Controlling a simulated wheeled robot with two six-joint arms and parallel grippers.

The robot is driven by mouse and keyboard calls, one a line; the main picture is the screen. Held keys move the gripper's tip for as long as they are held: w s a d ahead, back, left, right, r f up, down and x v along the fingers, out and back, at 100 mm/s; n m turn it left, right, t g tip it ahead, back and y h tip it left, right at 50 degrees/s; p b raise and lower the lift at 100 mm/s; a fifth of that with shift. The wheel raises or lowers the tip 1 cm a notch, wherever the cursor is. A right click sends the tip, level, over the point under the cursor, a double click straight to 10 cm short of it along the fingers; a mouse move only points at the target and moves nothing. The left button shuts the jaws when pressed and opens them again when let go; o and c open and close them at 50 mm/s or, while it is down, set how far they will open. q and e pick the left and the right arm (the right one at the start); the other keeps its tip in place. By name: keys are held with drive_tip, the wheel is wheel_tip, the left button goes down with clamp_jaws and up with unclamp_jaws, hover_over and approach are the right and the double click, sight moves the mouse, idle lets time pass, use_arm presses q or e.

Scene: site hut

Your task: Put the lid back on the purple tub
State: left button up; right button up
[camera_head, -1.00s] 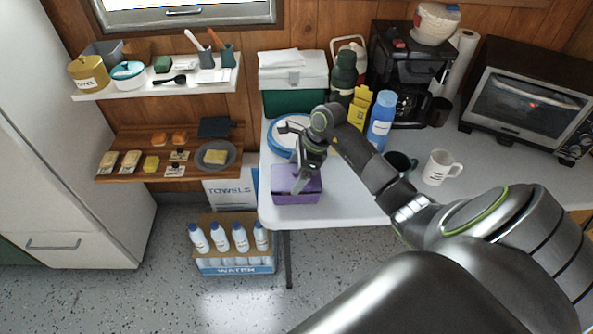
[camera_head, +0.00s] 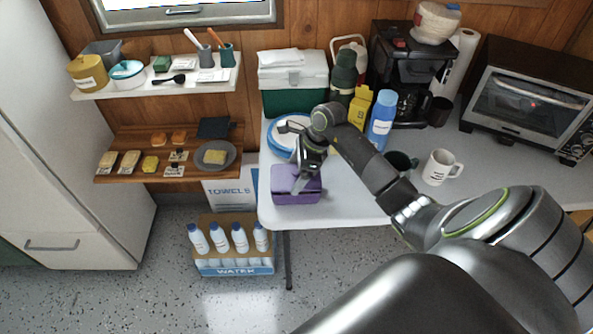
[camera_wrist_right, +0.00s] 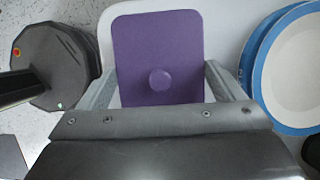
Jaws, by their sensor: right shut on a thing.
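The purple tub (camera_head: 298,199) stands at the front left corner of the white table. My right gripper (camera_head: 301,184) is over it, pointing down. In the right wrist view the flat purple lid (camera_wrist_right: 157,45) with its round knob (camera_wrist_right: 159,80) lies between my right fingers (camera_wrist_right: 157,88), one at each side. The gripper is shut on the lid. The lid hides the tub in that view, and I cannot tell whether the two touch. My left gripper is not in view.
Blue-rimmed plates (camera_head: 282,143) lie just behind the tub. A green cooler box (camera_head: 290,100), blue bottle (camera_head: 381,122), dark mug (camera_head: 401,162) and white mug (camera_head: 438,168) stand further back or right. A crate of bottles (camera_head: 235,264) is on the floor at left.

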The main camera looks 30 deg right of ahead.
drive_tip(key=shift+f+b, duration=0.35)
drive_tip(key=shift+b, duration=0.55)
idle(0.8)
idle(0.4)
drive_tip(key=o, duration=0.8)
drive_tip(key=shift+r, duration=0.1)
drive_tip(key=shift+r+p, duration=1.75)
drive_tip(key=shift+r, duration=1.7)
clamp_jaws()
